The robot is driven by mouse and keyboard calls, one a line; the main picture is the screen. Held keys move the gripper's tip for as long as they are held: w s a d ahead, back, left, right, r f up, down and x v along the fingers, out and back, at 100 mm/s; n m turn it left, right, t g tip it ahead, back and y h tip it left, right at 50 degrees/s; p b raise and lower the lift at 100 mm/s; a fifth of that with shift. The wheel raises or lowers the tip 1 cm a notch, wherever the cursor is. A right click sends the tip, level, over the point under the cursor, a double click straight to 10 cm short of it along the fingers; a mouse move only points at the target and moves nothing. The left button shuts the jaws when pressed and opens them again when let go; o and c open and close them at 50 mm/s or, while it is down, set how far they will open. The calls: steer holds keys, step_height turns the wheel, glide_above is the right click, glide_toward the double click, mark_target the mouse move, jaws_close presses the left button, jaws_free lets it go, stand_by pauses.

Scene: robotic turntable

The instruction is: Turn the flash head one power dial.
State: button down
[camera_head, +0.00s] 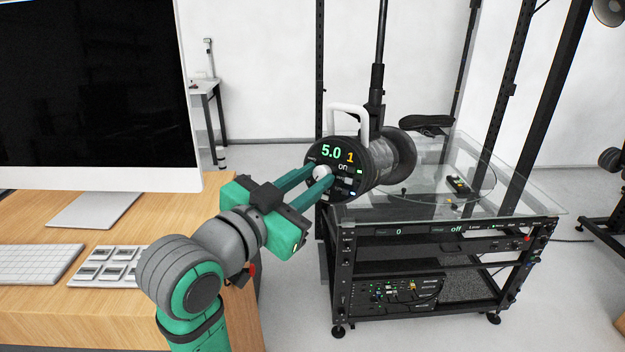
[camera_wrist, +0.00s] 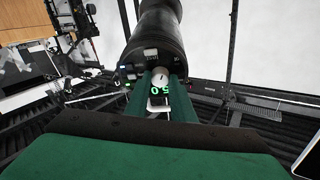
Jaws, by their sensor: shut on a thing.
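The flash head (camera_head: 368,162) is a black cylinder with a white handle on top. Its round rear panel faces me and reads 5.0 in green, 1 in yellow and "on". The power dial (camera_head: 322,172) is a small pale knob on that panel. My gripper (camera_head: 321,177) reaches in from the lower left, its two green fingers shut on the dial from either side. In the wrist view the flash head (camera_wrist: 155,40) lies straight ahead, and the dial (camera_wrist: 160,73) sits between the fingertips (camera_wrist: 160,82). The fingers partly cover the panel's lower markings.
A glass turntable (camera_head: 470,180) tops a black wheeled rack (camera_head: 440,226) to the right, with a small black item (camera_head: 459,186) on it. A wooden desk (camera_head: 50,312) with a monitor (camera_head: 95,90) and keyboard (camera_head: 38,264) stands at left. A black stand pole (camera_head: 377,85) rises behind the flash head.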

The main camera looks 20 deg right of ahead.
steer(key=m+g, duration=0.1)
steer(key=m, duration=0.3)
steer(key=m+g, duration=0.2)
steer(key=m, duration=0.2)
steer(key=shift+w+a+r+h, duration=0.1)
steer(key=shift+w+r+h, duration=0.1)
steer(key=shift+h, duration=0.2)
steer(key=c, duration=1.5)
jaws_free()
steer(key=shift+a, duration=0.1)
steer(key=v, duration=1)
steer(key=shift+s+a, duration=0.2)
steer(key=shift+a, duration=0.1)
steer(key=shift+w, duration=0.15)
